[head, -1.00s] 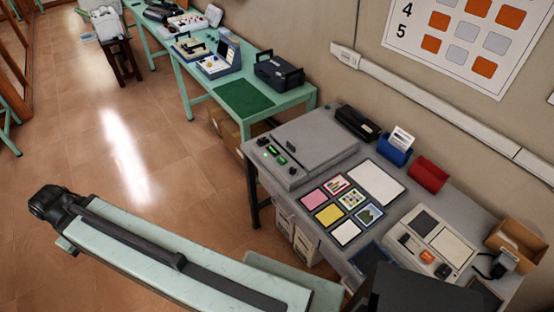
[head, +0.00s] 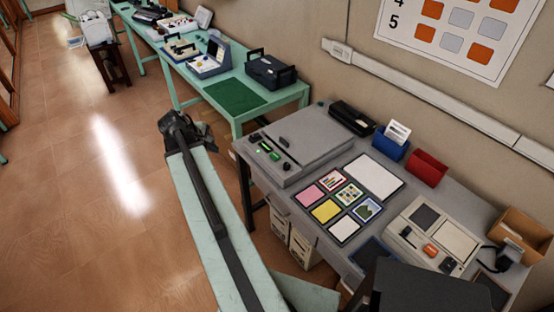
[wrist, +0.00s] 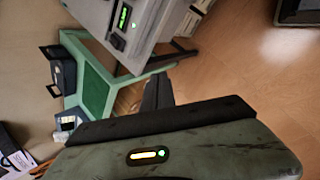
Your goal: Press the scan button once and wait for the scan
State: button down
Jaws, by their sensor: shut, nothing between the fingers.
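A grey flatbed scanner (head: 312,138) sits on the left end of the grey table. Its front panel has a green display (head: 265,147) and small dark and green controls; which one is the scan button is too small to tell. In the wrist view the scanner (wrist: 150,22) is at the top, with a lit green display (wrist: 123,17) and a dark control with a green mark (wrist: 118,42). My gripper (wrist: 157,92) is shut and empty, its dark fingers pointing up the picture, apart from the scanner. In the head view my gripper (head: 185,128) is left of the scanner panel, over the floor.
The grey table (head: 300,205) also holds coloured cards, a white sheet (head: 373,176), blue (head: 391,148) and red (head: 427,169) holders and a control box (head: 432,236). A green table (head: 275,101) with cases stands behind.

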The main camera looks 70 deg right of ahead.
jog(key=s+d+g+h+b, duration=0.1)
jog(key=s+d+g, duration=0.1)
jog(key=s+d, duration=0.7)
jog(key=n+g+b, duration=0.1)
send_over(273, 156)
jog(key=shift+s+r+h, duration=0.25)
jog(key=shift+r+h, duration=0.1)
jog(key=shift+h, duration=0.05)
jog(key=shift+f, duration=0.2)
notch_tip(273, 156, down, 9)
jog(key=b, duration=0.9)
jog(key=shift+r, duration=0.2)
jog(key=shift+a, duration=0.1)
jog(key=shift+w+f+b, duration=0.15)
jog(key=shift+f+b, duration=0.25)
jog(key=shift+b, duration=0.05)
